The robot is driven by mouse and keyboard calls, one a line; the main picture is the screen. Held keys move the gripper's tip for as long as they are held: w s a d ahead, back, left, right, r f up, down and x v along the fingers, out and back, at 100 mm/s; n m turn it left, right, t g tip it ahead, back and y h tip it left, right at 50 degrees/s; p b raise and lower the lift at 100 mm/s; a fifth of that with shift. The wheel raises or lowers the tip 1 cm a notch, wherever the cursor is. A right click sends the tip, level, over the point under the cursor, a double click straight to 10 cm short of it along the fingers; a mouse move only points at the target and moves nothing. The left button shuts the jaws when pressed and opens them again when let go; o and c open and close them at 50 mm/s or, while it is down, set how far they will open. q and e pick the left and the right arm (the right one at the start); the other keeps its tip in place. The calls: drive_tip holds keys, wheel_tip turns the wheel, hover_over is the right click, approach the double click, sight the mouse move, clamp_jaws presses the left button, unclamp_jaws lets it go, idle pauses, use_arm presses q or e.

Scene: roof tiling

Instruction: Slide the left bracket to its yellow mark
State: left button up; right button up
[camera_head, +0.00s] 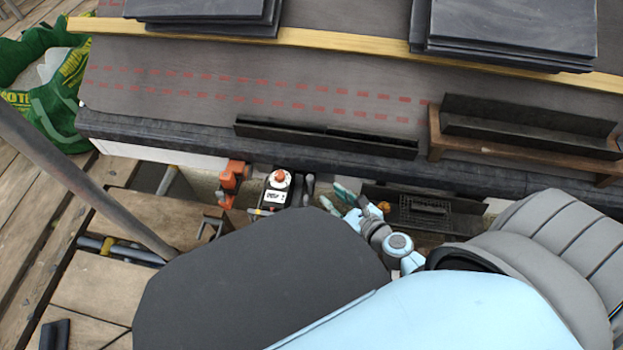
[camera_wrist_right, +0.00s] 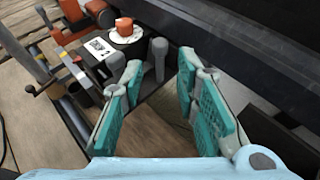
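An orange-red bracket-like fitting (camera_head: 231,181) sits at the roof's front edge, left of centre; it also shows at the top of the right wrist view (camera_wrist_right: 72,18). I cannot tell for certain that it is the left bracket. My left gripper is not in view.
A black labelled box with an orange knob (camera_head: 277,190) stands between the fitting and my right gripper. A dark ledge (camera_head: 325,137) lies along the eave. A wooden frame (camera_head: 435,138) is at right. Slate stacks (camera_head: 510,30) rest behind a yellowish batten (camera_head: 330,41).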

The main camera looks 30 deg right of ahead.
sight(311, 179)
drive_tip(key=b+x, duration=0.1)
drive_tip(key=x, duration=0.6)
drive_tip(key=shift+s+d+f, duration=0.1)
drive_tip(key=b+x, duration=0.1)
drive_tip(key=x, duration=0.2)
drive_tip(key=shift+w+f+b, duration=0.1)
drive_tip(key=shift+w+b, duration=0.1)
drive_tip(key=shift+b, duration=0.1)
drive_tip(key=shift+w, duration=0.25)
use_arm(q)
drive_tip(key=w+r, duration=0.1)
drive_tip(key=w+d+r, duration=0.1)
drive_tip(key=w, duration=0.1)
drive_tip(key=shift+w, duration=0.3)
use_arm(e)
clamp_jaws()
